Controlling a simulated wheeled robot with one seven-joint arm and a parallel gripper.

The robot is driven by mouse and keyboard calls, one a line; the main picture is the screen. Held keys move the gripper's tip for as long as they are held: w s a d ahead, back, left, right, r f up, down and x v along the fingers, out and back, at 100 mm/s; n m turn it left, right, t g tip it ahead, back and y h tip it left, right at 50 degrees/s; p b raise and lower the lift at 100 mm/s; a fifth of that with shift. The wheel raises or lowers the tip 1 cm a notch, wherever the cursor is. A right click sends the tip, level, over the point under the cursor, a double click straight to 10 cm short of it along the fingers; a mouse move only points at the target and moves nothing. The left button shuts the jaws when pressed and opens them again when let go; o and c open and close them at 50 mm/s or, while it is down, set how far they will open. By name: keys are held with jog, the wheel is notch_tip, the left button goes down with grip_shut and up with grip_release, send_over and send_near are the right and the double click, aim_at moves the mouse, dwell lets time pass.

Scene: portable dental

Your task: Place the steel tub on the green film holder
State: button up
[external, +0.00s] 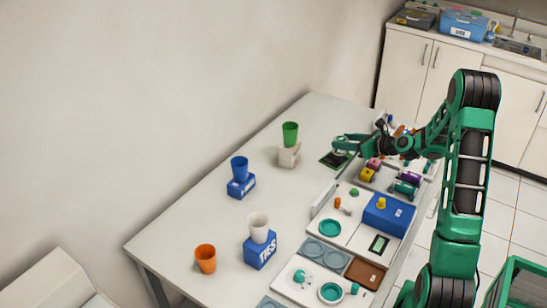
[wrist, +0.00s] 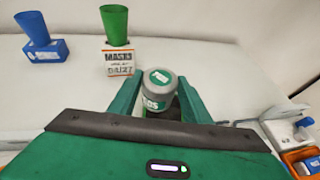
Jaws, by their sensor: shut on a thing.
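The steel tub (wrist: 160,84) is a small grey round container with a green-and-white label. In the wrist view it stands upright between the two fingers of my gripper (wrist: 159,92), which is shut on it. In the external view my gripper (external: 342,145) is over the far part of the table, and I cannot make out the tub clearly there. The green film holder (external: 333,161) is a flat dark panel with green on it, lying on the table just below my gripper.
A green cup (external: 290,133) on a MASKS box (wrist: 118,60) stands left of my gripper. A blue cup (external: 239,168) on a blue box, a white cup (external: 258,227) on a TIES box and an orange cup (external: 205,258) stand nearer. Trays with small items fill the right side.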

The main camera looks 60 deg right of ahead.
jog(key=shift+s+d+f, duration=0.1)
jog(key=shift+d+f, duration=0.55)
jog(key=shift+f, duration=0.4)
jog(key=shift+s+d+f, duration=0.1)
jog(key=shift+d+f, duration=0.6)
jog(key=shift+f, duration=0.4)
jog(key=shift+s+d+f, duration=0.1)
jog(key=shift+d+f, duration=0.55)
jog(key=shift+f, duration=0.4)
jog(key=shift+f, duration=0.15)
jog(key=o, duration=1.1)
jog(key=shift+o, duration=0.2)
jog(key=shift+s+r, duration=0.15)
jog(key=shift+r, duration=0.1)
jog(key=v, duration=1.1)
jog(key=shift+s+a, duration=0.1)
jog(key=shift+s, duration=0.15)
